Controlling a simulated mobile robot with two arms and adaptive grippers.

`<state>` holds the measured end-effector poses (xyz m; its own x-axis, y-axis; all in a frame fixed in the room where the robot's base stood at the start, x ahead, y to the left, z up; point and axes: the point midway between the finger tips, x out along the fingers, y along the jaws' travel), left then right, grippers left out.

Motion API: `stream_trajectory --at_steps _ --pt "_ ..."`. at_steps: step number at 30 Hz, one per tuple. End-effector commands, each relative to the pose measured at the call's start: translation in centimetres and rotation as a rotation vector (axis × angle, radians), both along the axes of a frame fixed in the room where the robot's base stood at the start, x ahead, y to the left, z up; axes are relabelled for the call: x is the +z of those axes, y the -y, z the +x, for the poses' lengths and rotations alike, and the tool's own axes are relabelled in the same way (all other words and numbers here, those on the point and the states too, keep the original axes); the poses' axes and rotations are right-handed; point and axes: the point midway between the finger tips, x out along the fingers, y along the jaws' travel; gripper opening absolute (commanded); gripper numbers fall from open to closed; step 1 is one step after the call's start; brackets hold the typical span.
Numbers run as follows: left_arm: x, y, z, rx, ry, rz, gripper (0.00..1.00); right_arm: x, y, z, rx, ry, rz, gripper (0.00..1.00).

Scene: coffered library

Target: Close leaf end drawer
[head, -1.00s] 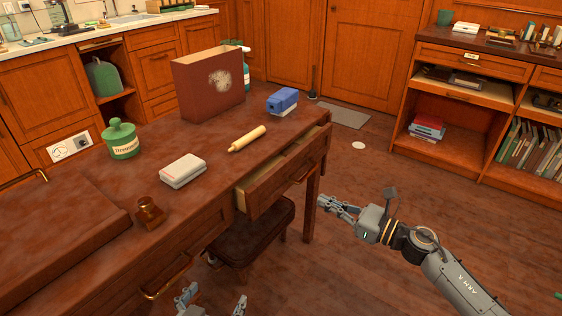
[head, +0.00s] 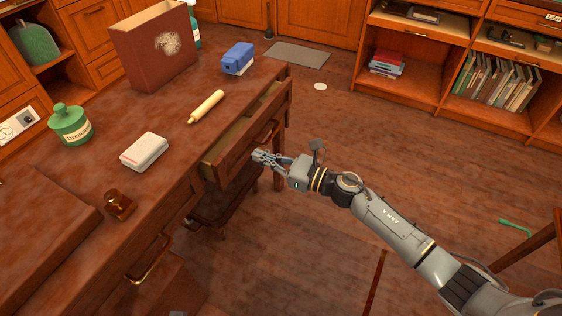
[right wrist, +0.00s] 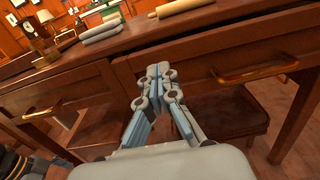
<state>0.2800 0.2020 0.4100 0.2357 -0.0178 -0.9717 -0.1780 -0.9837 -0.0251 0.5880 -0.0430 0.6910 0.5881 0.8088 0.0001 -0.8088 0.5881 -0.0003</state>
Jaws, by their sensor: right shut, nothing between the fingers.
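The end drawer (head: 232,152) of the long wooden desk (head: 85,168) stands pulled out partway at the desk's far end, its pale inner side showing. Its front has a brass handle, seen clearly in the right wrist view (right wrist: 257,73). My right gripper (head: 258,156) is shut and empty, close to the drawer front. In the right wrist view the closed fingertips (right wrist: 159,72) are before the drawer front, left of the handle. I cannot tell whether they touch the wood. My left gripper is not in the head view.
A stool (head: 222,207) is below the drawer. Open floor (head: 370,130) lies to the right.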

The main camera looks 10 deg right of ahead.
Motion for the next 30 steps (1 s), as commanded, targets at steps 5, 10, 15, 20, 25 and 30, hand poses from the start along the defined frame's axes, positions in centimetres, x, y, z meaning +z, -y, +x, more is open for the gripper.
stream_trajectory --at_steps 5,10,15,20,25,30 --pt "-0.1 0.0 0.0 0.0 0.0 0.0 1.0 0.1 -2.7 1.9 0.002 0.0 0.001 0.0" --pt "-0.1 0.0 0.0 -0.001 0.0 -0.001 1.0 0.0 -3.9 2.8 0.0 -0.001 0.001 0.0" --pt "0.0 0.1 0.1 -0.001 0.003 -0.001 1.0 0.0 -4.3 3.1 0.0 -0.001 -0.001 0.0" --pt "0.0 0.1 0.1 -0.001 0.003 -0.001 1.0 0.0 -4.3 3.1 0.0 -0.001 -0.001 0.0" --pt "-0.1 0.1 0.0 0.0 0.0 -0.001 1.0 -0.1 -4.4 3.2 0.001 0.0 0.0 0.0" --pt "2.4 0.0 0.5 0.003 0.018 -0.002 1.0 -0.2 -5.4 3.9 0.001 0.001 0.0 0.0"
